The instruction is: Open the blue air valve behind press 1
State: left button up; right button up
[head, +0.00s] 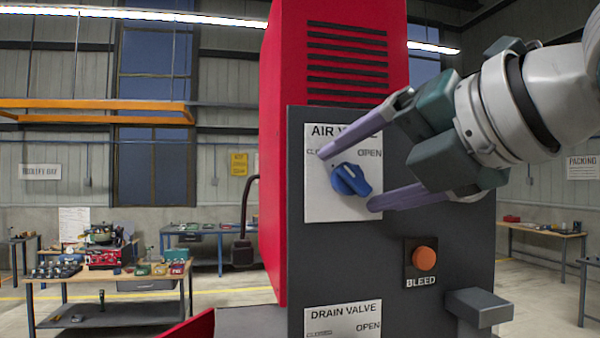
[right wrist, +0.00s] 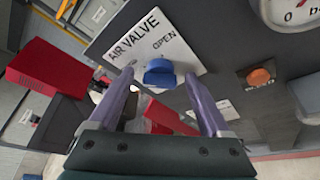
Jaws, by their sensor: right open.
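The blue air valve knob (head: 345,178) sits on a white plate (head: 315,208) headed AIR VALVE, on the dark grey panel. It also shows in the right wrist view (right wrist: 160,74). OPEN is printed at the plate's upper right; the word at upper left is partly covered by a fingertip. I cannot tell for sure which word the knob points to. My right gripper (head: 348,180) is open, its purple fingers reaching in from the right, one tip above left of the knob and one below right. In the wrist view the fingers flank the knob with gaps. My left gripper is out of view.
Below the knob are an orange BLEED button (head: 424,258), a DRAIN VALVE plate (head: 342,318) and a protruding grey block (head: 478,307). The red press housing (head: 335,50) rises behind the panel. A gauge (right wrist: 292,12) shows in the wrist view. Workbenches stand far back.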

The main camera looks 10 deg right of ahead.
grip_shut()
dwell(0.7)
